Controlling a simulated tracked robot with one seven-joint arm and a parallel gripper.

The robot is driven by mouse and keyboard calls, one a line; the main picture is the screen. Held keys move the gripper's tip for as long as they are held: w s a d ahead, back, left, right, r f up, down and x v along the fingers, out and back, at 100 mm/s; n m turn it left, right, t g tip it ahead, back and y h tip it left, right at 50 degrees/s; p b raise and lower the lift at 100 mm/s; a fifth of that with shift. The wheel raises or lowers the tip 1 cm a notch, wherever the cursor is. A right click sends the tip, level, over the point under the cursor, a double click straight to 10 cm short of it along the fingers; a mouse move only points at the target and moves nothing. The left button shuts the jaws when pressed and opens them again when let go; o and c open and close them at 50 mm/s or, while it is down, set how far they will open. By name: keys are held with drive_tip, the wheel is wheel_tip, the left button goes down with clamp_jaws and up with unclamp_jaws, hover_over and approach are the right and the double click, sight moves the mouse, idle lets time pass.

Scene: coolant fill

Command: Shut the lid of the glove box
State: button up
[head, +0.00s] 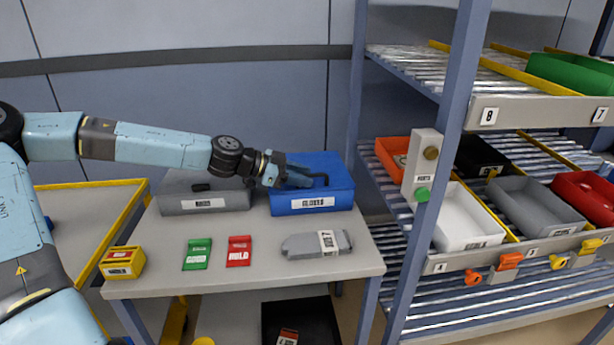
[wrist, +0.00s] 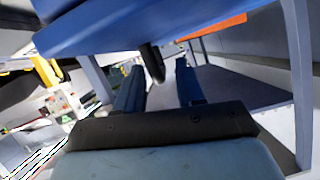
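The blue glove box (head: 330,198), with a white label reading GLOVES on its front, stands at the back right of the grey table. I cannot clearly tell how far its lid is open, because my gripper covers part of the top. My gripper (head: 308,179) reaches in from the left over the box. In the wrist view my gripper (wrist: 158,80) has its two fingers apart. A dark handle (wrist: 152,62) lies between or just beyond the fingertips, with no clear contact. A large blue panel (wrist: 150,25) of the box fills the top of that view.
A grey box (head: 195,205) with a dark handle stands left of the glove box. A green card (head: 197,254), a red card (head: 238,251), a grey bundle (head: 305,244) and a yellow box (head: 122,263) lie nearer the front. A shelf post (head: 440,130) rises on the right.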

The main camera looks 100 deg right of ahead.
drive_tip(key=v, duration=1)
drive_tip(key=shift+w+r, duration=0.2)
drive_tip(key=shift+w, duration=0.1)
drive_tip(key=shift+a, duration=0.1)
